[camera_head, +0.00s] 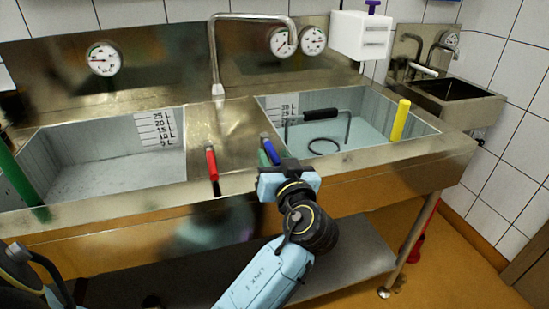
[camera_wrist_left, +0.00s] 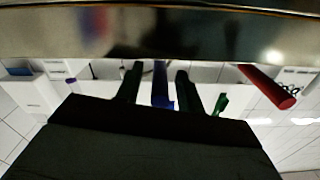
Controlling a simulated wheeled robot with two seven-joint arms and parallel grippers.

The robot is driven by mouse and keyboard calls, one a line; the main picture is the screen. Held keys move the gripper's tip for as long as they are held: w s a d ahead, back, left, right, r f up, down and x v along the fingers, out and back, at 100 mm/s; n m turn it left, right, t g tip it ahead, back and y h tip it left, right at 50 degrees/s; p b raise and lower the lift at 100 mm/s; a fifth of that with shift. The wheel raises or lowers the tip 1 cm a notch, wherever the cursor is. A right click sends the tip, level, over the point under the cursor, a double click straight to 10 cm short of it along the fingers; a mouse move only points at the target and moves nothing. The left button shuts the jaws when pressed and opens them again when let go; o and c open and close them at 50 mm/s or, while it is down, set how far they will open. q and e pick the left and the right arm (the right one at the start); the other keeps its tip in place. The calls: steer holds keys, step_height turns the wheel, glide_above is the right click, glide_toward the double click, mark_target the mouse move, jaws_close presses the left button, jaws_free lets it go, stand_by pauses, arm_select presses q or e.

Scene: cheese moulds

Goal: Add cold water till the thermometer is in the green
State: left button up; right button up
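A blue lever (camera_head: 271,150) stands at the front of the steel counter, left of the right basin. It also shows in the left wrist view (camera_wrist_left: 160,88). My left gripper (camera_head: 272,160) is at this lever. In the wrist view its two dark fingers (camera_wrist_left: 157,92) stand apart, one on each side of the blue lever, with gaps visible. A red lever (camera_head: 211,163) stands to the left. A round dial (camera_head: 103,58) is above the left basin, and two more dials (camera_head: 283,42) (camera_head: 313,40) are above the right basin. Their needles and colour zones are too small to read. My right gripper is not in view.
The left basin (camera_head: 150,118) and right basin (camera_head: 425,128) have volume scales; bluish water shows in the right one. A curved spout (camera_head: 214,60) rises between them. A green pole (camera_head: 20,180), a yellow handle (camera_head: 400,120) and a black-handled tool (camera_head: 320,115) stand at the basins.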

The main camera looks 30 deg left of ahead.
arm_select(q)
steer(key=shift+w+a, duration=0.15)
steer(key=shift+a, duration=0.05)
jaws_close()
stand_by(0.4)
